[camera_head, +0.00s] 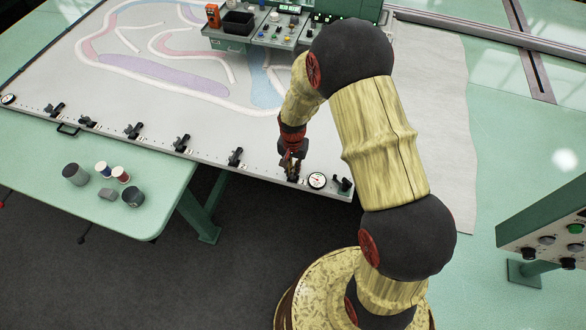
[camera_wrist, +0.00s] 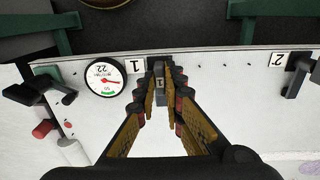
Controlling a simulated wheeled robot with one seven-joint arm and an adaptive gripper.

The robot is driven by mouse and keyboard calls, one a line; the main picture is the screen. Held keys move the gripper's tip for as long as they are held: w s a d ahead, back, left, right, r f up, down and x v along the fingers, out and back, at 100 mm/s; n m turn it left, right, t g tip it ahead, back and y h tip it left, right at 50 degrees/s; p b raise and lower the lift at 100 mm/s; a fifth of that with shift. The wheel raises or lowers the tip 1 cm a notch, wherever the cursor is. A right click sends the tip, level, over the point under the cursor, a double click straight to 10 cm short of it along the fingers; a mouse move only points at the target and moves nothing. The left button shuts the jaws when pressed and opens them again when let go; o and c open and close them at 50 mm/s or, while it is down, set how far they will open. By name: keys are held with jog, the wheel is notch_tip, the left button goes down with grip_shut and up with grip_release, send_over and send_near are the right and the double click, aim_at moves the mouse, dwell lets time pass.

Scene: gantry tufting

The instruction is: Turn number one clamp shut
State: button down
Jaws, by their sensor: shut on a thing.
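The number one clamp (camera_wrist: 159,84) is a dark lever marked "1" on the frame's front edge. A white tag "1" (camera_wrist: 137,65) sits just left of it in the wrist view. My gripper (camera_wrist: 161,72) has one finger on each side of the lever and is shut on it. The fingers hide part of the clamp and its base. In the head view my gripper (camera_head: 291,158) points down at the front edge, just left of a round dial, and mostly hides the clamp.
The dial gauge (camera_wrist: 104,75) is close beside the clamp. The number two clamp (camera_wrist: 300,76) is at the right in the wrist view. Several black clamps (camera_head: 181,143) line the front edge. Pots and spools (camera_head: 121,174) stand on a green side table (camera_head: 150,205). A control box (camera_head: 545,225) is at right.

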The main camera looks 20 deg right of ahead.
aim_at(293, 170)
jog(key=c, duration=2)
grip_release()
jog(key=shift+o, duration=0.5)
notch_tip(293, 170, up, 12)
